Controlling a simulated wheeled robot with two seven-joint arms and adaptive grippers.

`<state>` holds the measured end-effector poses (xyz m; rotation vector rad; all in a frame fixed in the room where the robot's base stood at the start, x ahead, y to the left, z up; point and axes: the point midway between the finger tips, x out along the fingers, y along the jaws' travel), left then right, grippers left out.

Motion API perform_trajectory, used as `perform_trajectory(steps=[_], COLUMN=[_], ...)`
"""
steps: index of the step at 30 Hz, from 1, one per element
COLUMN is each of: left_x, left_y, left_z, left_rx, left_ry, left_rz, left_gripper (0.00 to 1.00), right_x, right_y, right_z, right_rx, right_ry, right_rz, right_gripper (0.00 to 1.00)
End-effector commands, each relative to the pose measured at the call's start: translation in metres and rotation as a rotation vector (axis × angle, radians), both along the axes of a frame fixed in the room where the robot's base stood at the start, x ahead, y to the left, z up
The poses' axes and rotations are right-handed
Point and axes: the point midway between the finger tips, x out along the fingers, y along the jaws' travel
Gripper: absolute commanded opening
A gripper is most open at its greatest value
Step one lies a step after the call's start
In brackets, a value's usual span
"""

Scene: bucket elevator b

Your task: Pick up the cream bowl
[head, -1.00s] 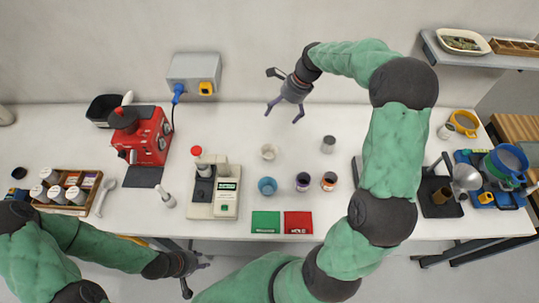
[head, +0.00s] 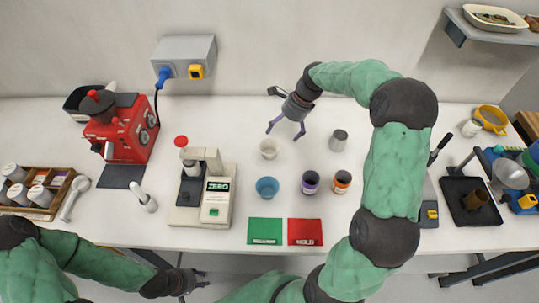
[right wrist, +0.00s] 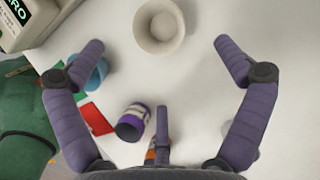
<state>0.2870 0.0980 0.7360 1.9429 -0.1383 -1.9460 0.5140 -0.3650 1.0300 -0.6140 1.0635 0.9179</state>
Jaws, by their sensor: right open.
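The cream bowl (head: 269,148) is a small round cup-like bowl standing upright on the white table in the middle of the head view. It also shows at the top middle of the right wrist view (right wrist: 159,26), empty inside. My right gripper (head: 286,133) is above the table, just behind and right of the bowl in the head view. Its purple fingers (right wrist: 155,55) are spread open, with the bowl ahead of the gap and not touched. My left gripper (head: 196,279) is low at the table's front edge, far from the bowl; its opening is too small to judge.
A blue cup (head: 267,187), a purple-banded cup (head: 310,182) and an orange-banded cup (head: 341,181) stand in front of the bowl. A grey cup (head: 338,140) is to its right. A scale-like machine (head: 205,190) is to the left. Green (head: 265,231) and red (head: 305,232) cards lie in front.

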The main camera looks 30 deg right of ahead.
Motion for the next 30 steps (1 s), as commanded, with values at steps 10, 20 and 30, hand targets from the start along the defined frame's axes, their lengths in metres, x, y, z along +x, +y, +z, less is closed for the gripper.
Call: perform_trajectory(steps=[10,20,30], left_x=[0.0,0.0,0.0], left_y=[0.0,0.0,0.0], left_z=[-0.01,-0.018,-0.029], left_rx=[0.0,0.0,0.0], left_ry=[0.0,0.0,0.0], left_rz=[0.0,0.0,0.0], left_gripper=[0.4,0.4,0.4], right_x=[0.007,0.011,0.018], right_y=[0.015,0.023,0.035], right_z=[-0.041,-0.066,-0.099], right_rx=[0.002,0.002,0.0], right_ry=[0.003,0.003,0.001], right_rz=[0.002,0.002,0.0], right_gripper=[1.0,1.0,1.0])
